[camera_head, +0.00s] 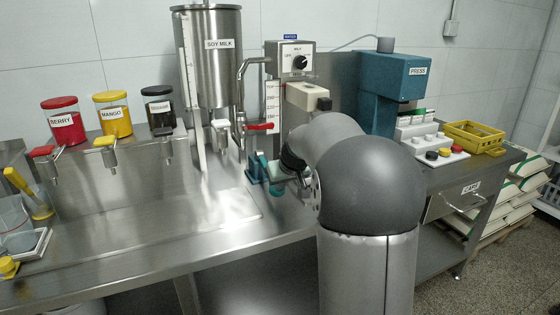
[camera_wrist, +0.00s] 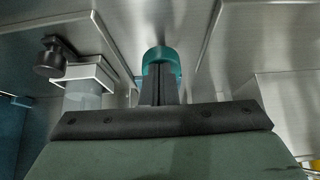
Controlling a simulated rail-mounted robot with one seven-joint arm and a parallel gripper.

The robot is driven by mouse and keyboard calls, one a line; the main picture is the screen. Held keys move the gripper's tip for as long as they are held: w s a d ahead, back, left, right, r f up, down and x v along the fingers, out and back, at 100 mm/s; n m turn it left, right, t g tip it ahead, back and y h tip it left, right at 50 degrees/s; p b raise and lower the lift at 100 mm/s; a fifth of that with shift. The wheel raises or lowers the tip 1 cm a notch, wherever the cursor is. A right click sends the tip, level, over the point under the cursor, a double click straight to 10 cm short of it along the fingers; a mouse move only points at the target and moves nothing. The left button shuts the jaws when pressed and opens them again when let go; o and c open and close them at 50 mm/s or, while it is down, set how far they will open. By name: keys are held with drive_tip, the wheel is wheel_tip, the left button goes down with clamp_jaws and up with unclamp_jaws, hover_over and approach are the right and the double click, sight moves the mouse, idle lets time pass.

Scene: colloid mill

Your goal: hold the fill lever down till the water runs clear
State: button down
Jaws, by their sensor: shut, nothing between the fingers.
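My gripper (camera_head: 264,168) is at the end of my arm, low over the steel counter, below and right of the soy milk tank (camera_head: 222,75). In the wrist view its dark fingers (camera_wrist: 160,84) are together and empty, with a teal curved piece (camera_wrist: 162,57) at their tips. I cannot tell whether that piece is part of the gripper or touches it. A red lever (camera_head: 259,127) sits on the pipework above my gripper, apart from it. I cannot tell which part is the fill lever. No running water is visible, and my arm hides part of the machine.
A milk dial box (camera_head: 294,61) and a cream block with a black knob (camera_head: 308,97) stand behind my arm. The blue press (camera_head: 391,92) is to the right, with a yellow crate (camera_head: 473,137) beyond. Syrup jars (camera_head: 115,115) are at left. The front-left counter (camera_head: 150,235) is clear.

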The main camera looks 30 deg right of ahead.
drive_tip(key=p+v, duration=0.2)
drive_tip(key=v, duration=1.1)
drive_tip(key=shift+r, duration=0.45)
drive_tip(key=shift+a, duration=0.1)
drive_tip(key=s+a+f+g+y+p, duration=0.1)
drive_tip(key=s+a+f+g+p, duration=0.2)
drive_tip(key=s+a+p, duration=0.6)
drive_tip(key=s+a+f+g+p, duration=0.1)
drive_tip(key=s+a, duration=0.3)
drive_tip(key=s, duration=0.5)
drive_tip(key=s+a+f+g+p, duration=0.1)
drive_tip(key=s+a+f, duration=0.3)
drive_tip(key=s, duration=0.5)
drive_tip(key=shift+a+f+n+g+h, duration=0.2)
drive_tip(key=shift+a+n+g+h, duration=0.15)
drive_tip(key=shift+a+g, duration=0.45)
